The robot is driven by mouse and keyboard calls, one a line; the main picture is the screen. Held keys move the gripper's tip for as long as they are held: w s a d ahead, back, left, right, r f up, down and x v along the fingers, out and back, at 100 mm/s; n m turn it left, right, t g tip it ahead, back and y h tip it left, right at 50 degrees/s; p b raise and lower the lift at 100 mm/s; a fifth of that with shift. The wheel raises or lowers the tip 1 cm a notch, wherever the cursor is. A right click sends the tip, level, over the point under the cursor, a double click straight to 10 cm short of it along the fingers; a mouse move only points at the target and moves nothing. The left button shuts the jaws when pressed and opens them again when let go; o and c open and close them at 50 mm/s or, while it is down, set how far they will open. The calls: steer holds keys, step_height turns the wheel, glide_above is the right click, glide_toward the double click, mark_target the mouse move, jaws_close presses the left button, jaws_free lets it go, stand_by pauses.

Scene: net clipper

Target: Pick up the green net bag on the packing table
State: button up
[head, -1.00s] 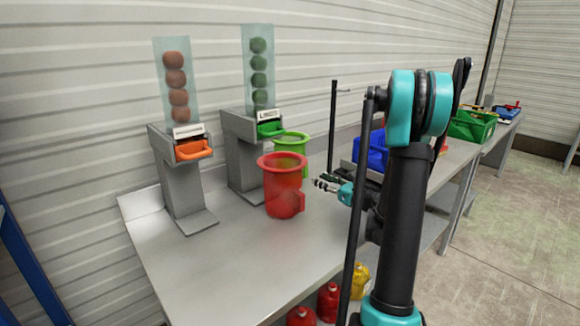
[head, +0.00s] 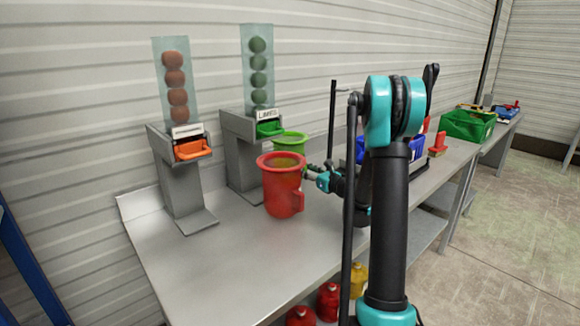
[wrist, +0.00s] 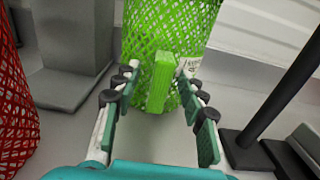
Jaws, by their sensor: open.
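The green net bag (head: 290,139) stands upright on the packing table (head: 180,265), in front of the green dispenser and partly hidden behind the red net bag (head: 283,192) in the head view. In the wrist view the green net bag (wrist: 168,28) is straight ahead, with its solid green handle (wrist: 160,82) sticking out toward me. My gripper (head: 308,171) is open, low beside the bag. In the wrist view its fingers (wrist: 160,90) lie on either side of the handle; I cannot tell whether they touch it.
The red net bag (wrist: 14,105) is close on the left in the wrist view. A grey dispenser stand (wrist: 70,45) is behind it. A dark post with a base (wrist: 285,90) stands at the right. Blue (head: 417,147) and green bins (head: 468,125) lie farther along. The table's front left is clear.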

jaws_close()
stand_by(0.3)
